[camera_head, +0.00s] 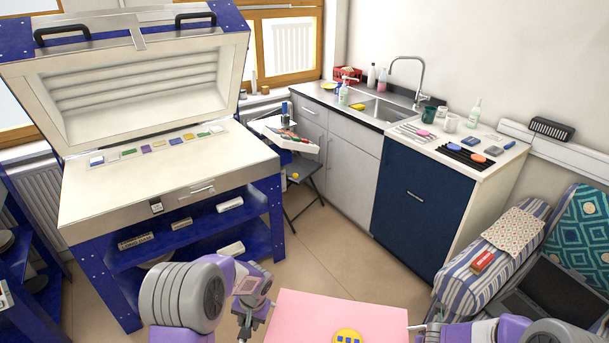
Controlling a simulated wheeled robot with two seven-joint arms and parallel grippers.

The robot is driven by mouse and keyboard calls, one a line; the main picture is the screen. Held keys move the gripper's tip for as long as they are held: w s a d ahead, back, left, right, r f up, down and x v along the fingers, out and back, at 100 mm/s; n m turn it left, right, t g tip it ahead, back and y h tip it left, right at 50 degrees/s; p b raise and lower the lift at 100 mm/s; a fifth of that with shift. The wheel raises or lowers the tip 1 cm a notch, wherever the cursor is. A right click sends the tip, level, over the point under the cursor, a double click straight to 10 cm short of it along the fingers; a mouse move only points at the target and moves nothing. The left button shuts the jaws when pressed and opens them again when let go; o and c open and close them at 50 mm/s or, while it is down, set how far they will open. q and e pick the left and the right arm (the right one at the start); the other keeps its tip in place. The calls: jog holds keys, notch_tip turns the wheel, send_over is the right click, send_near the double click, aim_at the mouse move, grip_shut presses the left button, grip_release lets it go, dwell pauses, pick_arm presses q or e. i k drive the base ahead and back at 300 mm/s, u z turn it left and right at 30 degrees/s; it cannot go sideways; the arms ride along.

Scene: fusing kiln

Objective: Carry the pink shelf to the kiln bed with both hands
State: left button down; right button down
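The pink shelf (300,318) is a flat pink board at the bottom middle, cut off by the lower edge of the picture. A yellow disc with blue squares (348,337) lies on it. My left gripper (256,318) is at the shelf's left edge, its dark fingers pointing down. My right gripper (416,328) reaches the shelf's right edge from the right. Whether either is closed on the board cannot be made out. The kiln (255,158) stands at the left with its lid raised. Its pale kiln bed (130,190) is bare in front, with several coloured tiles along the back.
The kiln's blue stand (275,215) holds blocks on lower shelves. A small side table (270,125) with tools stands beside it. The sink counter (485,165) and a striped chair (460,275) are at the right. Open floor (325,255) lies in the middle.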

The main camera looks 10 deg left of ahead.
aim_at(170, 164)
jog(key=u, duration=0.4)
jog(key=i, duration=1.05)
jog(key=u, duration=0.85)
jog(key=i, duration=0.5)
jog(key=z, duration=5.65)
